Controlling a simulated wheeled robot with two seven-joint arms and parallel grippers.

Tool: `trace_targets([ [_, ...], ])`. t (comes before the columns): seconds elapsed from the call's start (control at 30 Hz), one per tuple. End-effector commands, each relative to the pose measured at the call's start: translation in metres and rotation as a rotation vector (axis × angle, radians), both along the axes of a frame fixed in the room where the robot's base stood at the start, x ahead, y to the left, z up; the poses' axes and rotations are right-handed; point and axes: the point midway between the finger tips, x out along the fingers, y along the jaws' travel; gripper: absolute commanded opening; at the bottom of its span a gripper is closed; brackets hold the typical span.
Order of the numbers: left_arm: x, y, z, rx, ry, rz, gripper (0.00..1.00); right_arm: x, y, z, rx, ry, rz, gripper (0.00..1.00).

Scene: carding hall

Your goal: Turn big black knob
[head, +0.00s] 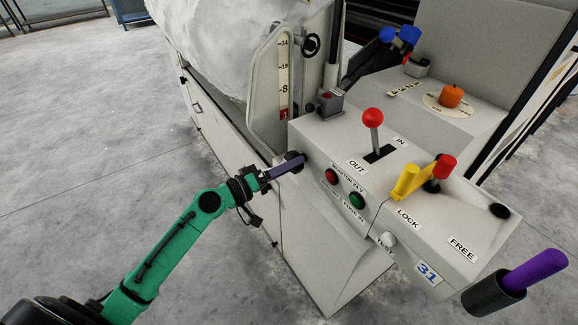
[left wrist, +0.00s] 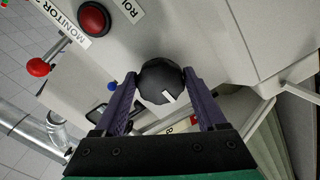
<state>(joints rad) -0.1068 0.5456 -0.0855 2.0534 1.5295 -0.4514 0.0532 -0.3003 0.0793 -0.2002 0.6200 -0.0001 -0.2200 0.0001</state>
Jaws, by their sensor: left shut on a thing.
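The big black knob (head: 297,158) sits on the left end face of the grey control console (head: 330,135), partly hidden by my gripper in the head view. In the left wrist view the knob (left wrist: 160,82) is round and ribbed, with a white pointer mark toward the lower right of its face. My left gripper (head: 290,163) reaches it from the left on the green arm. Its two purple fingers (left wrist: 160,90) stand on opposite sides of the knob and are shut on it. My right gripper does not show.
A red button (head: 332,177), a green button (head: 357,200) and a red-ball lever (head: 372,118) are close by. A yellow lever (head: 408,180), an orange knob (head: 451,95) and a black handwheel (head: 311,44) are farther off. Open floor (head: 90,130) lies left.

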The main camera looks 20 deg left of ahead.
Motion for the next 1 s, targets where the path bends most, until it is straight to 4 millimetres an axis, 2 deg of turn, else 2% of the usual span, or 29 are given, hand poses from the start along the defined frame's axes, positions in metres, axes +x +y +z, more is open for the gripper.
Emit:
trace_targets([
  [0.03, 0.0, 0.0, -0.001, 0.001, 0.002, 0.0, 0.85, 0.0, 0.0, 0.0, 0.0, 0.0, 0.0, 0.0],
  [0.07, 0.0, 0.0, -0.001, 0.001, 0.001, 0.0, 0.96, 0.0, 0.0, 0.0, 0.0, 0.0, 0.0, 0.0],
  [0.1, 0.0, 0.0, -0.001, 0.001, 0.001, 0.0, 1.0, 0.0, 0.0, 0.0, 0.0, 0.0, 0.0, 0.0],
  [0.33, -0.001, 0.001, -0.001, 0.001, 0.0, 0.001, 1.0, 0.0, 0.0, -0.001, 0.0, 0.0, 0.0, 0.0],
  [0.47, -0.009, 0.008, -0.004, 0.001, 0.001, 0.002, 1.0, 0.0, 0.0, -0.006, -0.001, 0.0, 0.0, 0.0],
  [0.6, -0.031, 0.026, -0.007, 0.002, 0.004, 0.001, 1.0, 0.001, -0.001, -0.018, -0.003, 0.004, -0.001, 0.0],
  [0.7, -0.053, 0.043, -0.008, 0.002, 0.004, 0.002, 1.0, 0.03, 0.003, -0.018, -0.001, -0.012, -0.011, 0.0],
  [0.8, -0.074, 0.061, -0.007, 0.001, 0.004, 0.002, 1.0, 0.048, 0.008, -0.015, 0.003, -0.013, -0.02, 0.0],
  [1.0, -0.105, 0.088, -0.003, -0.001, 0.002, 0.003, 1.0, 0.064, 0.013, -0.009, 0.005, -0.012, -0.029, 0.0],
])
